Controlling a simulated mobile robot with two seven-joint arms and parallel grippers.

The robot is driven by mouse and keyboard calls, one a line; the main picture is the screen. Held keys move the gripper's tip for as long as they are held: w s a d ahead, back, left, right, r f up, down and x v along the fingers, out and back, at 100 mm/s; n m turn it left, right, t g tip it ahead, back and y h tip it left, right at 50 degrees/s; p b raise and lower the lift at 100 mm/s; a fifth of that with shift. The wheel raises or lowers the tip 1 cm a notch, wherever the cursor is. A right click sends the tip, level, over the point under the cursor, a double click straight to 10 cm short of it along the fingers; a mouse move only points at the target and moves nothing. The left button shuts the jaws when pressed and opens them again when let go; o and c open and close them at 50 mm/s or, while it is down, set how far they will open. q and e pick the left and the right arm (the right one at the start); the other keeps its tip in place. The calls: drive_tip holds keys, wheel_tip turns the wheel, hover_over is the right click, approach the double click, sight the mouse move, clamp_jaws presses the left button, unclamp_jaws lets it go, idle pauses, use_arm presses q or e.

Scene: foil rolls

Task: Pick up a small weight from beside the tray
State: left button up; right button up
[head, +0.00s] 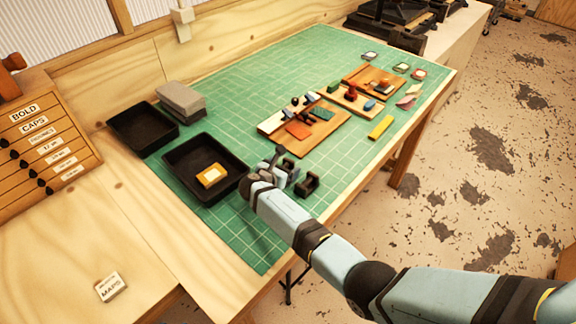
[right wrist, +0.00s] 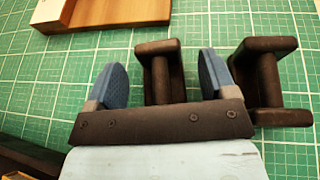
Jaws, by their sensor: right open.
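Two small dark spool-shaped weights lie on the green mat to the right of a black tray (head: 176,163). In the right wrist view, one weight (right wrist: 161,78) sits between the blue fingers of my right gripper (right wrist: 162,78), with gaps on both sides. The other weight (right wrist: 268,82) is just outside the right finger. In the head view, my right gripper (head: 279,162) is by the tray's right side. One weight (head: 308,184) shows clearly beside it; the other is mostly hidden by the gripper. The gripper is open and holds nothing.
The tray holds a yellow block (head: 211,175). A second black tray (head: 142,128) and grey blocks (head: 181,100) stand behind it. Wooden boards with small items (head: 325,137) lie farther back. A wooden board edge (right wrist: 100,14) is near the weights.

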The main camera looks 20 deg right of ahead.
drive_tip(key=shift+d+f, duration=0.1)
drive_tip(key=shift+s, duration=0.1)
drive_tip(key=shift+c, duration=0.3)
drive_tip(key=shift+a+r, duration=0.2)
drive_tip(key=c, duration=1.1)
drive_tip(key=shift+c, duration=1.2)
drive_tip(key=shift+r, duration=0.15)
